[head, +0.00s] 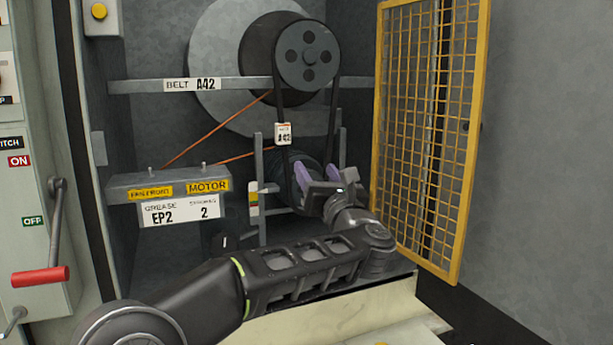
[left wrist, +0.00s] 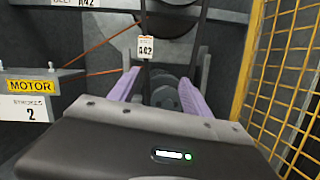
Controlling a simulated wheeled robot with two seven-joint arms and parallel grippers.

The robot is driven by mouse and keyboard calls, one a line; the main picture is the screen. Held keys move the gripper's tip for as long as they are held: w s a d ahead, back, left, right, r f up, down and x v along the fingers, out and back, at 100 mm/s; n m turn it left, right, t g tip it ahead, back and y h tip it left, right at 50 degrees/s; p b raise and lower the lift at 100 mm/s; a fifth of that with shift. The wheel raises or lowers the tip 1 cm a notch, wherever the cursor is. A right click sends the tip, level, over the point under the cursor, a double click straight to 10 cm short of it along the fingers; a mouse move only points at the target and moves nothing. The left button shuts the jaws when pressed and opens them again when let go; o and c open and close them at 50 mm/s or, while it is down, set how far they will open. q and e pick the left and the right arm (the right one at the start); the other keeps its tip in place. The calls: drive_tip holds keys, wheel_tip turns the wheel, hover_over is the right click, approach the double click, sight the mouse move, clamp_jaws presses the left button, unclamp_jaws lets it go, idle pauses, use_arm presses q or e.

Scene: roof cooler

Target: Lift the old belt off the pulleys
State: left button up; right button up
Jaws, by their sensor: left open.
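The old belt (head: 333,112) is a black loop around the grey upper pulley (head: 308,56). Its two strands run down toward the motor, where the lower end is hidden behind my gripper. A white A42 tag (head: 283,133) hangs on the left strand, and it also shows in the left wrist view (left wrist: 145,46). My left gripper (head: 318,170) is open, its purple fingers apart, in front of the motor area below the tag. In the left wrist view the fingers (left wrist: 158,84) point toward the lower pulley area, with nothing clearly between them. My right gripper is out of view.
A yellow mesh guard door (head: 432,130) stands open on the right, close to my left wrist. A rail with a BELT A42 label (head: 195,84) crosses the cabinet. A grease and motor bracket (head: 170,187) and a red-handled lever (head: 40,277) are at the left.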

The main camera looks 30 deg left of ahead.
use_arm(q)
drive_tip(key=s+r+n, duration=0.1)
drive_tip(key=s+a+r+n+g+y, duration=0.1)
drive_tip(key=shift+s+a+r+n, duration=0.1)
drive_tip(key=shift+s+r+n, duration=0.15)
drive_tip(key=shift+r+n, duration=0.15)
drive_tip(key=p, duration=1)
approach(284, 133)
drive_tip(key=x, duration=0.2)
drive_tip(key=r+x, duration=0.1)
drive_tip(key=x, duration=0.1)
drive_tip(key=shift+w+a+r, duration=0.1)
drive_tip(key=shift+w+a, duration=0.1)
drive_tip(key=shift+w+a+f+b, duration=0.3)
drive_tip(key=shift+w+a+b, duration=0.2)
drive_tip(key=shift+a, duration=0.25)
drive_tip(key=p+x, duration=0.1)
drive_tip(key=x, duration=0.4)
drive_tip(key=shift+c, duration=0.4)
clamp_jaws()
